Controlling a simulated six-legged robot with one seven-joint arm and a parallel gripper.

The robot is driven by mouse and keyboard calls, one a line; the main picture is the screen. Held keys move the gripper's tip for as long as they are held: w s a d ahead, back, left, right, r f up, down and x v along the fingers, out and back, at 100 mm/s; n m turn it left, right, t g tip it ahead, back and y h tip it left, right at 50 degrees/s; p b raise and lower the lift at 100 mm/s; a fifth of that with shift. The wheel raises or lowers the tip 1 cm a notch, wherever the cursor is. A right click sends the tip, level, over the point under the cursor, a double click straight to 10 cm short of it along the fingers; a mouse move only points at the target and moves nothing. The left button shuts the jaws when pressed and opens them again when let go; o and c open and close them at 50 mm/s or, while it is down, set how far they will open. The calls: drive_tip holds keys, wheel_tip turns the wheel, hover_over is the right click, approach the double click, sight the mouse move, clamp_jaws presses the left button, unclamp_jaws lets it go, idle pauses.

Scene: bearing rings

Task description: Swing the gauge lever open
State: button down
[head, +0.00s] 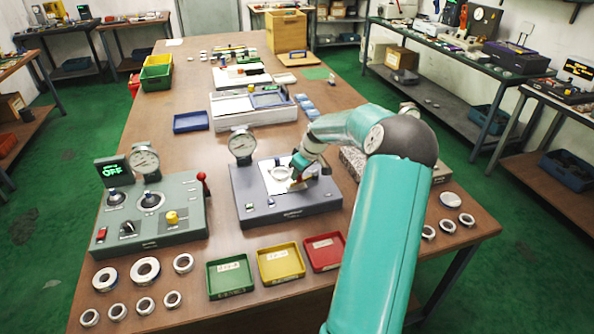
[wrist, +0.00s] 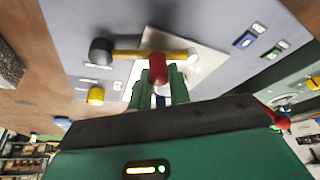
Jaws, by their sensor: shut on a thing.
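The gauge station is a dark grey box (head: 285,210) in the middle of the table, with a round dial (head: 241,143) on a post at its back left and a pale plate on top. The gauge lever is a brass-coloured bar (wrist: 128,55) with a red grip (wrist: 157,68), seen over the station in the wrist view. The bar has a dark round end at the left and a pale end at the right. My gripper (head: 299,180) is low over the station; in the wrist view its green fingers (wrist: 158,92) are shut on the red grip. In the head view my gripper partly hides the lever.
A grey-green panel (head: 150,215) with a lit OFF display and a red-knobbed lever stands left. Green (head: 230,276), yellow (head: 281,263) and red (head: 324,251) trays lie in front. Several metal rings (head: 145,270) lie at front left, others at right. A white machine stands behind.

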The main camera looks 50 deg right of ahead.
drive_tip(key=s+n+y, duration=0.1)
drive_tip(key=n, duration=0.1)
drive_tip(key=s+n, duration=0.1)
drive_tip(key=n, duration=0.1)
drive_tip(key=shift+s+n+y, duration=0.3)
drive_tip(key=shift+s+y, duration=0.05)
drive_tip(key=shift+y, duration=0.05)
drive_tip(key=n, duration=0.1)
drive_tip(key=s+n+g, duration=0.1)
drive_tip(key=shift+s+d+n+y, duration=0.2)
drive_tip(key=shift+s+n+y, duration=0.1)
drive_tip(key=shift+y, duration=0.1)
drive_tip(key=shift+s+d+n+g+y, duration=0.2)
drive_tip(key=shift+s+d+n+g, duration=0.15)
drive_tip(key=shift+n, duration=0.5)
drive_tip(key=shift+s+d+n+g+y, duration=0.2)
drive_tip(key=shift+s+n, duration=0.25)
drive_tip(key=shift+n, duration=0.4)
drive_tip(key=c, duration=1.3)
unclamp_jaws()
drive_tip(key=shift+r, duration=0.1)
drive_tip(key=v, duration=1.3)
drive_tip(key=shift+r, duration=0.3)
drive_tip(key=shift+s+d, duration=0.1)
drive_tip(key=shift+d, duration=0.05)
